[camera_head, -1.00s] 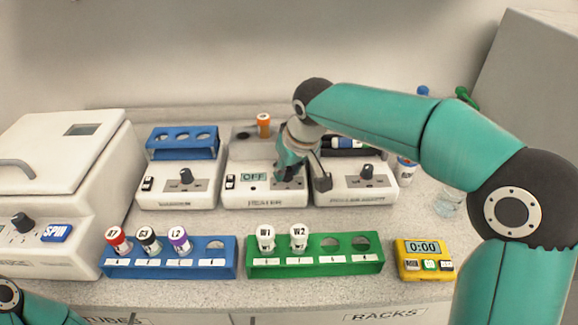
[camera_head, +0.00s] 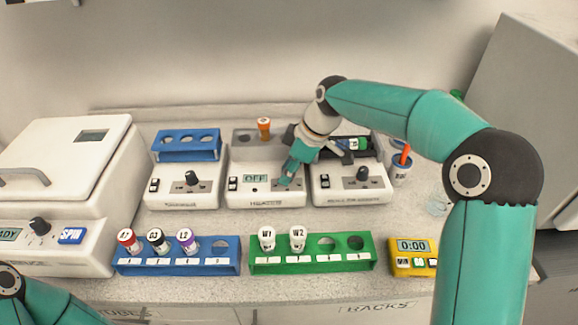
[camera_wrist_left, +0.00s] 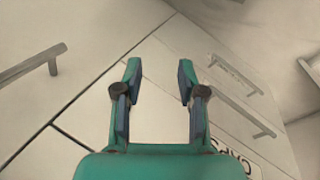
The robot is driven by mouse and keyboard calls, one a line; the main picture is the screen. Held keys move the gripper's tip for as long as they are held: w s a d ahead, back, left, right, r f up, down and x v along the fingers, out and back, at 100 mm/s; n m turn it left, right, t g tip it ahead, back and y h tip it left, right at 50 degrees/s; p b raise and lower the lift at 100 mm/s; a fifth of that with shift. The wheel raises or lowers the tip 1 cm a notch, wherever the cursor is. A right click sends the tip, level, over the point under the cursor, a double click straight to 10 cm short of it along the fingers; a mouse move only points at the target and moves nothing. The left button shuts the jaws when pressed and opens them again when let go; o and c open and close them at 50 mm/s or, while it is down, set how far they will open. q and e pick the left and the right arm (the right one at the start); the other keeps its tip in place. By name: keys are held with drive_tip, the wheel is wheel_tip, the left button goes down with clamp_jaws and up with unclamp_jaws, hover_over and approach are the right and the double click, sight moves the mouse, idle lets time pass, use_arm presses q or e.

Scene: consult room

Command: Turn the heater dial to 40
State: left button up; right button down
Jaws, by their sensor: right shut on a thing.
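The heater (camera_head: 260,199) is the white middle unit of three on the bench. Its small display (camera_head: 256,179) reads OFF, with a black switch to its left. My right gripper (camera_head: 286,181) reaches down to the heater's front panel, right of the display. It is shut on the heater dial, which the fingers hide. The wrist leans up to the right. My left gripper (camera_wrist_left: 159,75) is open and empty in the left wrist view, in front of pale cabinet fronts with bar handles. In the head view only part of my left arm shows, at the lower left.
Similar units with dials stand left (camera_head: 184,199) and right (camera_head: 352,194) of the heater. An orange-capped tube (camera_head: 264,128) stands behind the display. In front are a blue rack (camera_head: 215,268), a green rack (camera_head: 312,267) and a yellow timer (camera_head: 412,258). A centrifuge (camera_head: 62,160) stands left.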

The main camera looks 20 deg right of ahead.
drive_tip(key=shift+n+g, duration=0.3)
drive_tip(key=shift+n, duration=0.2)
drive_tip(key=c, duration=0.9)
unclamp_jaws()
drive_tip(key=shift+r, duration=0.1)
drive_tip(key=v, duration=1.1)
drive_tip(key=shift+d+r, duration=0.3)
drive_tip(key=shift+f, duration=0.1)
